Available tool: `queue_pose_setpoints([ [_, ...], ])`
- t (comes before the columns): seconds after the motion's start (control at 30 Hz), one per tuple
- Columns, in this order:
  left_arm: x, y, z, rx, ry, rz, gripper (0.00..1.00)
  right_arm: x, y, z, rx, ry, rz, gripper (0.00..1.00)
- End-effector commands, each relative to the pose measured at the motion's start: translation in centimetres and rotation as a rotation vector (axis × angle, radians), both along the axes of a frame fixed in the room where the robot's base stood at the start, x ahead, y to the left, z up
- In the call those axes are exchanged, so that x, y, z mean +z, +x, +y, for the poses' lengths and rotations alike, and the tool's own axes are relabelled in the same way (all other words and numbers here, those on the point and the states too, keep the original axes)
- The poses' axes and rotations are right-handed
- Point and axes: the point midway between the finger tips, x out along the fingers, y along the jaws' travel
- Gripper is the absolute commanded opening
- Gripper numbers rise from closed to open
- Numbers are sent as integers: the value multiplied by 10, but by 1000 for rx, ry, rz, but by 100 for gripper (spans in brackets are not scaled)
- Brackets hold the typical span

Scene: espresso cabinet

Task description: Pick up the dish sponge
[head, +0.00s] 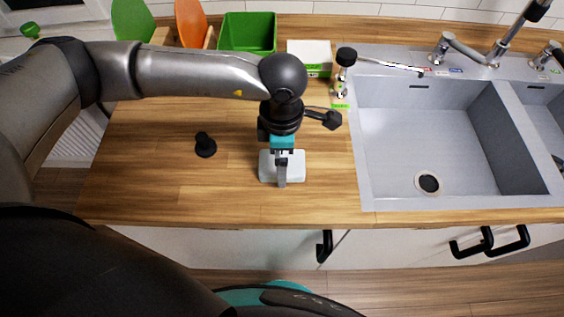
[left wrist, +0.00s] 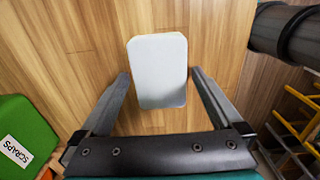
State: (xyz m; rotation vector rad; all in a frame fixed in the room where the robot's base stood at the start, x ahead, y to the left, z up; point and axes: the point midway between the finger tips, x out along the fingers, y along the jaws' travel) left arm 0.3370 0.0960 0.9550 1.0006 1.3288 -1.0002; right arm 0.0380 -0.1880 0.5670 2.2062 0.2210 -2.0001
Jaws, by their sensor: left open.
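A pale, white block with rounded corners, which looks like the dish sponge (head: 268,174), lies flat on the wooden counter left of the sink. It also shows in the left wrist view (left wrist: 158,66). My left gripper (head: 282,172) points down right over it, with one finger in front of it in the head view. In the left wrist view the left gripper (left wrist: 162,76) is open, one finger on each side of the block, with a gap on both sides. Whether the fingertips are at counter height is hard to tell. My right gripper is in neither view.
A black knob-like object (head: 205,146) stands left of the block. Behind are a green bin (head: 248,33), a white box (head: 309,53) and a black-topped bottle (head: 345,72). The grey sink (head: 420,130) is to the right. The counter's front edge is close.

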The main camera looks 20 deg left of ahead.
Motion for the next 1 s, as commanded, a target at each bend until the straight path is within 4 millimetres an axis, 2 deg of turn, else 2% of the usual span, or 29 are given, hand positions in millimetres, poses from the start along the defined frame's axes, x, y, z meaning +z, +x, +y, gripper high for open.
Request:
queue_pose_setpoints([
  [0.17, 0, 0, 0, 0, 0, 0, 99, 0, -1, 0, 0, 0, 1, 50],
  [0.8, 1, 0, 0, 0, 0, 0, 29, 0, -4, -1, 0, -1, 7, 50],
  [1.0, 1, 0, 0, 0, 0, 0, 28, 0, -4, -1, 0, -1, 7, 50],
])
